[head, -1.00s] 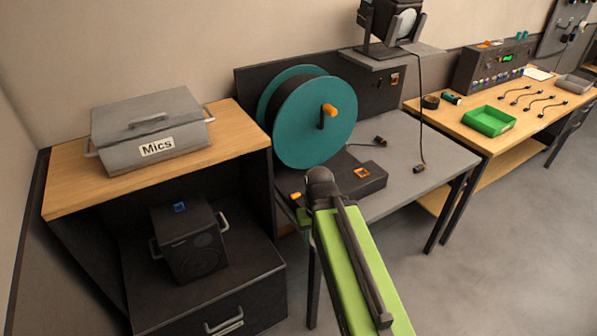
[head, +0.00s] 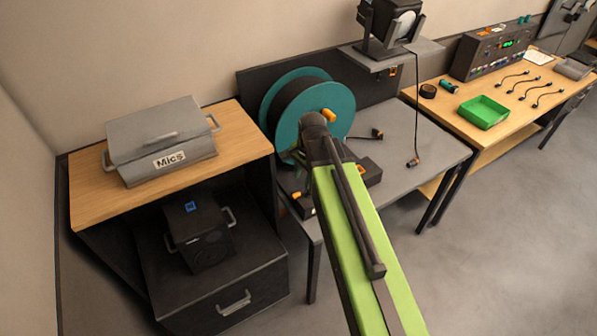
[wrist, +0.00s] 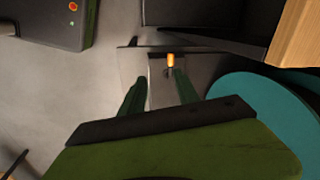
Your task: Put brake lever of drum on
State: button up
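The cable drum (head: 296,122) has teal flanges and stands on the grey bench; its teal flange also shows at the right of the wrist view (wrist: 262,108). The brake lever (head: 297,195) has an orange tip and sits low at the drum stand's front left. In the wrist view an orange-tipped lever (wrist: 171,62), apparently the same one, stands just beyond my fingertips. My gripper (wrist: 160,78) is open, its two dark green fingers apart with nothing held between them. In the head view my arm hides the gripper and part of the drum stand.
An orange crank handle (head: 329,115) sticks out of the drum's face. A cable hangs from the stage light (head: 392,27) to the grey bench (head: 425,150). The Mics case (head: 160,145) rests on a wooden top at left. A green tray (head: 483,112) lies on the right bench.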

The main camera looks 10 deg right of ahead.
notch_tip(320, 180, up, 4)
jog(key=w+f+m+p, duration=0.1)
jog(key=m, duration=0.1)
jog(key=b, duration=1.7)
send_near(298, 194)
jog(key=shift+m, duration=0.4)
jog(key=f, duration=0.2)
jog(key=w+f, duration=0.1)
jog(key=f, duration=0.5)
jog(key=shift+w+a+f, duration=0.2)
jog(key=shift+a, duration=0.05)
jog(key=shift+r, duration=0.1)
grip_shut()
